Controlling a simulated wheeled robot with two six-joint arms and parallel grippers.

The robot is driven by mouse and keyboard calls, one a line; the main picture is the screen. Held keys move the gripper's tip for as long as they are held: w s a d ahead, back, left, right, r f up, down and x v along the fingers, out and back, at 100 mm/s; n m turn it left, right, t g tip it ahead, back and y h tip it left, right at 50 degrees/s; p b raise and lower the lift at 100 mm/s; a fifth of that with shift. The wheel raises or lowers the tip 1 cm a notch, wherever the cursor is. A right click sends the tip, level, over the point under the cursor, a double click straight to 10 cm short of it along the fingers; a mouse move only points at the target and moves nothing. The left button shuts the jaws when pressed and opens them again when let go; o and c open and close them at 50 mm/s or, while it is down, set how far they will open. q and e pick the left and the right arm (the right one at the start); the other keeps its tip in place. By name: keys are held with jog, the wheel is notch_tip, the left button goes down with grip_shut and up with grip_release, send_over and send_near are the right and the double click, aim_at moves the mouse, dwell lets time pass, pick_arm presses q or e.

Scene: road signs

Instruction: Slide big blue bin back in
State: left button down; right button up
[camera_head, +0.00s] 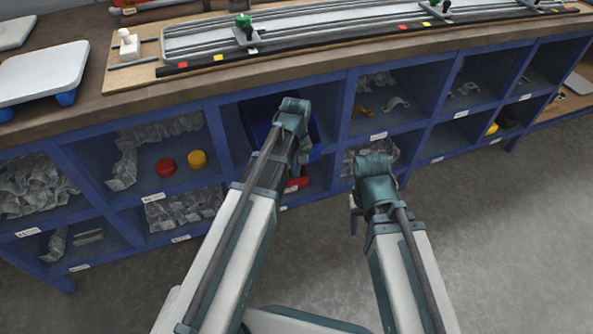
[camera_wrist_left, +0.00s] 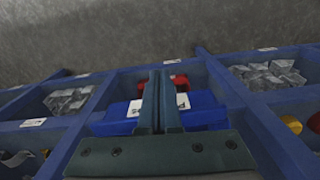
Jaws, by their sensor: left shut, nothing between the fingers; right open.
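The big blue bin (camera_head: 258,118) sits in a middle compartment of the blue shelf, partly hidden behind my left arm. In the left wrist view the bin's blue front (camera_wrist_left: 205,110) shows with a white label, partly covered by the fingers. My left gripper (camera_head: 299,150) is at the front of this bin; its fingers (camera_wrist_left: 160,78) are shut with nothing between them. I cannot tell whether they touch the bin. My right gripper (camera_head: 356,208) is open and empty, in front of the shelf to the right of the bin.
A red bin (camera_head: 297,184) is in the compartment below. Neighbouring compartments hold clear bags (camera_head: 185,207), a red cap (camera_head: 165,167) and a yellow cap (camera_head: 197,159). The wooden worktop (camera_head: 90,120) with a long metal rail lies above. Grey floor (camera_head: 500,250) is clear at the right.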

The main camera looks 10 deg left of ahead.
pick_arm(q)
jog(key=shift+w+a+r, duration=0.1)
jog(key=shift+w+a, duration=0.35)
jog(key=shift+w, duration=0.3)
jog(key=shift+w+a+r, duration=0.1)
jog(key=shift+w+a, duration=0.3)
jog(key=shift+w, duration=0.35)
jog(key=w+a, duration=0.2)
jog(key=w, duration=0.1)
jog(key=shift+w, duration=0.25)
jog(key=shift+s, duration=0.15)
